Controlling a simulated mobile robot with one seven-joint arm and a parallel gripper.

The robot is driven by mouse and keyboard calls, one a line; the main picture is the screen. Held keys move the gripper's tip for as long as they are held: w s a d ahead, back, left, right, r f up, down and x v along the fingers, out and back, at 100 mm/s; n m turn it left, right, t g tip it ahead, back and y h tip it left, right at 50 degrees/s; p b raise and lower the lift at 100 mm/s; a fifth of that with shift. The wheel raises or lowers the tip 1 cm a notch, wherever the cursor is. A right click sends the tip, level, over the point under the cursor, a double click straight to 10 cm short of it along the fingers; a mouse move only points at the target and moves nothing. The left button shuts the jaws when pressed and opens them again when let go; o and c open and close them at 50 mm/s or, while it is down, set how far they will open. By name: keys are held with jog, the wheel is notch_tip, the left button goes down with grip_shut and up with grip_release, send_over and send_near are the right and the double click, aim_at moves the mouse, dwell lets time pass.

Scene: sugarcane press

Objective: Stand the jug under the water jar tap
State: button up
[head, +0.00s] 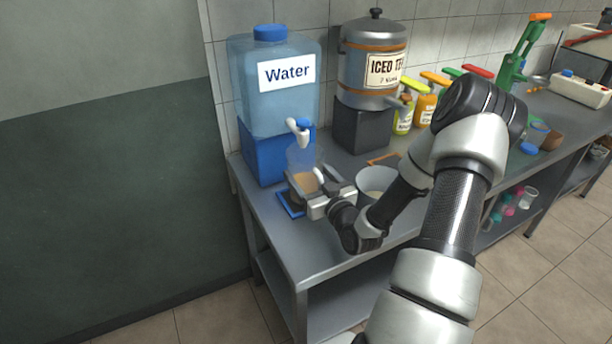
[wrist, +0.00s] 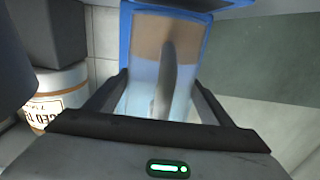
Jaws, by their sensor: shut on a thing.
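The water jar (head: 272,95) is a clear blue tank labelled "Water" on a blue stand (head: 264,160) at the table's left end. Its white and blue tap (head: 299,131) sticks out at the front. The translucent jug (head: 304,158) looks upright below the tap, over a blue tray (head: 288,207); I cannot tell whether it touches the tray. My gripper (head: 309,188) is shut on the jug. My gripper hides part of the jug in the head view.
A pale bowl or pot (head: 375,180) stands right of my gripper, close to my forearm. The iced tea dispenser (head: 366,60) stands on a dark block (head: 362,130) to the right. Bottles and a green press (head: 513,65) are farther right. The table's front edge is close.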

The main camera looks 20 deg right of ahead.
jog(key=shift+w+r, duration=0.1)
jog(key=shift+w, duration=0.4)
jog(key=shift+f, duration=0.75)
jog(key=shift+f, duration=0.1)
jog(key=shift+f+b, duration=0.15)
jog(key=shift+b, duration=0.2)
jog(key=o, duration=1.4)
jog(key=shift+r+p, duration=0.25)
jog(key=shift+p, duration=0.05)
jog(key=s, duration=1.2)
jog(key=shift+d, duration=0.2)
